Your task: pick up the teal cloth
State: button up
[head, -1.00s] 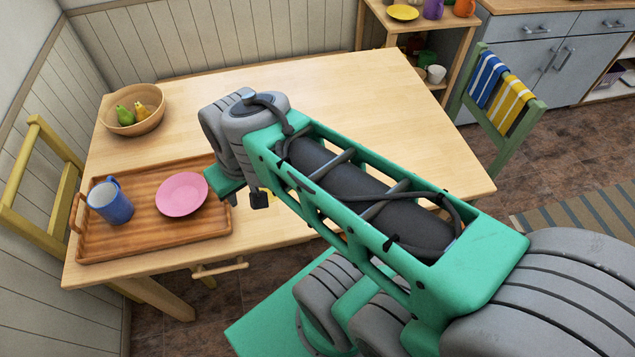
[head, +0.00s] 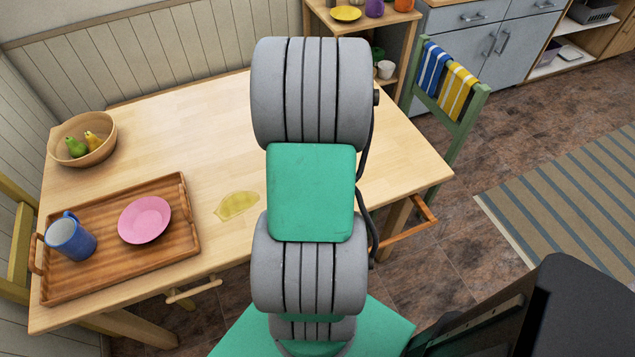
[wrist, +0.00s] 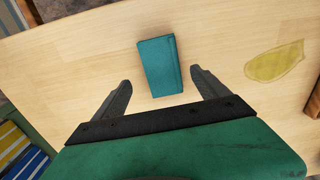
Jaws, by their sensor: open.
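A folded teal cloth (wrist: 160,67) lies flat on the wooden table in the wrist view. My gripper (wrist: 163,88) is open, with its two dark fingers spread to the left and right of the cloth's near end. Nothing is between the fingers in their grip. I cannot tell the height of the fingers above the table. In the head view the cloth and the gripper are hidden behind my arm.
A yellow spill (head: 238,205) is on the table (head: 190,110), also in the wrist view (wrist: 274,64). A wooden tray (head: 110,278) holds a blue mug (head: 70,238) and a pink plate (head: 145,219). A bowl (head: 97,152) holds pears. A green chair (head: 462,125) stands at right.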

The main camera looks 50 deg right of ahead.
jog(key=f, duration=0.4)
jog(key=shift+w+a+f, duration=0.1)
jog(key=shift+a+f, duration=0.1)
jog(key=shift+f, duration=0.15)
jog(key=c, duration=1.5)
jog(key=shift+o, duration=0.2)
jog(key=shift+r, duration=0.15)
jog(key=shift+r, duration=0.3)
notch_tip(320, 180, up, 3)
jog(key=s+a+r, duration=0.2)
jog(key=r, duration=0.1)
jog(key=s+a+r, duration=0.1)
jog(key=shift+r, duration=0.4)
jog(key=s+a+r, duration=0.4)
jog(key=s+a, duration=0.2)
jog(key=a, duration=0.1)
jog(key=shift+s+r+b, duration=0.2)
jog(key=shift+s+b, duration=0.15)
